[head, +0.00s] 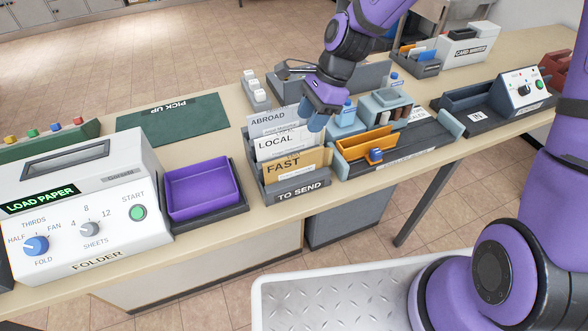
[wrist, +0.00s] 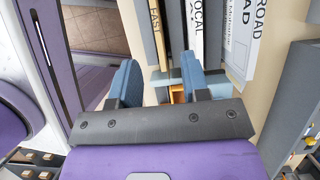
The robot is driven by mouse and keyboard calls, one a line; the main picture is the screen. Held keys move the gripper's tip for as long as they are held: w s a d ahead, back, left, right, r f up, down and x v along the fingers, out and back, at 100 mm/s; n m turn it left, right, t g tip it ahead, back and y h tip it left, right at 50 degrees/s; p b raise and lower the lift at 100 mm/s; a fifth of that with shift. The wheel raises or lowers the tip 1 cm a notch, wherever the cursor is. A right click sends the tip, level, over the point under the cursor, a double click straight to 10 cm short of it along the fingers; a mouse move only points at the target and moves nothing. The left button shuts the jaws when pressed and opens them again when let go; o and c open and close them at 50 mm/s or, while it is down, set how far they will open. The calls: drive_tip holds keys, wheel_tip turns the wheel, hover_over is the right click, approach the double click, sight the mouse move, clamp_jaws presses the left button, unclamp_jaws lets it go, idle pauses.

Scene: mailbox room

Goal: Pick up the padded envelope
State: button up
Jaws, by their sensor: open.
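I cannot pick out the padded envelope for certain. A tan FAST piece (head: 297,164) stands upright at the front of the grey TO SEND rack (head: 296,190), before the white LOCAL (head: 283,141) and ABROAD (head: 268,119) cards; I cannot tell whether it is an envelope or a divider. My gripper (head: 322,117) hangs above the right side of this rack, open, with blue fingertips. In the wrist view, my gripper (wrist: 160,80) has its fingers apart, and the FAST piece (wrist: 155,35) and LOCAL card (wrist: 196,30) lie beyond them. No item is visibly held.
Right of the rack stands a grey station with an orange tray (head: 366,145) and blue knob. Left are a purple tray (head: 201,188) and the white FOLDER machine (head: 88,205). The green PICK UP mat (head: 172,119) is bare. A metal-floored white tray (head: 330,290) is in front.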

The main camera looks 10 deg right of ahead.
hover_over(295, 155)
drive_tip(key=w+d, duration=0.1)
drive_tip(key=d, duration=0.1)
wheel_tip(295, 155, down, 5)
drive_tip(key=shift+a, duration=0.1)
drive_tip(key=x, duration=0.3)
drive_tip(key=shift+s+f, duration=0.3)
drive_tip(key=shift+x, duration=0.75)
drive_tip(key=shift+f, duration=0.25)
clamp_jaws()
